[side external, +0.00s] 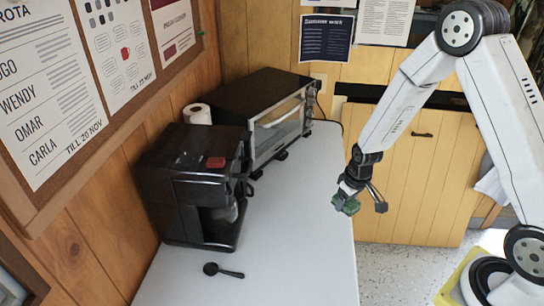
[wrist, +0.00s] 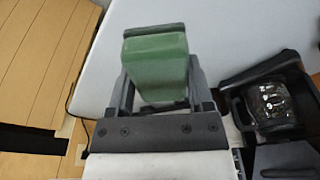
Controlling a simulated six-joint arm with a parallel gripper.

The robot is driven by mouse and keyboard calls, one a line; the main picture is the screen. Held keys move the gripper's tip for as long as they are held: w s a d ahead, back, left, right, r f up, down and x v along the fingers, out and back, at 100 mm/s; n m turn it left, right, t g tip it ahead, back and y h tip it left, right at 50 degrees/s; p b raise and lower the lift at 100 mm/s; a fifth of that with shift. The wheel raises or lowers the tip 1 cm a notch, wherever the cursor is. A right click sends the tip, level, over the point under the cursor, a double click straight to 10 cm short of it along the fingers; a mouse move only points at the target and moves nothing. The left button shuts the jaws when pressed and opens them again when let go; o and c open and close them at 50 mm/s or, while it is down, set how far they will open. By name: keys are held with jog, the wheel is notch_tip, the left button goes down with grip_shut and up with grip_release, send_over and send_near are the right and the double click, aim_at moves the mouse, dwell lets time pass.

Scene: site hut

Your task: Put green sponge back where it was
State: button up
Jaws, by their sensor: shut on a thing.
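The green sponge (wrist: 157,68) is a block with a darker top edge in the wrist view, held between the two fingers of my gripper (wrist: 158,85). In the side external view the sponge (side external: 346,204) is a small green patch at the tip of my gripper (side external: 358,198). My gripper is shut on it, in the air near the right edge of the white counter (side external: 300,230). Part of the sponge is hidden by the fingers and palm.
A black coffee machine (side external: 185,185) with a glass jug (wrist: 275,103) stands at the counter's left. A toaster oven (side external: 262,108) and a paper roll (side external: 197,114) are behind it. A black scoop (side external: 222,271) lies in front. The counter's right half is clear.

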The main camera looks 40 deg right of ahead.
jog(key=w+d+f, duration=0.1)
jog(key=w+f, duration=0.3)
jog(key=w, duration=0.5)
send_over(311, 208)
jog(key=s, duration=0.2)
notch_tip(311, 208, down, 4)
jog(key=shift+w+f, duration=0.15)
jog(key=shift+f, duration=0.05)
jog(key=shift+w+d+f, duration=0.1)
jog(key=shift+w+f, duration=0.35)
jog(key=shift+f, duration=0.1)
jog(key=shift+w+f, duration=0.3)
jog(key=shift+f, duration=1.45)
jog(key=shift+f, duration=0.15)
jog(key=o, duration=1.2)
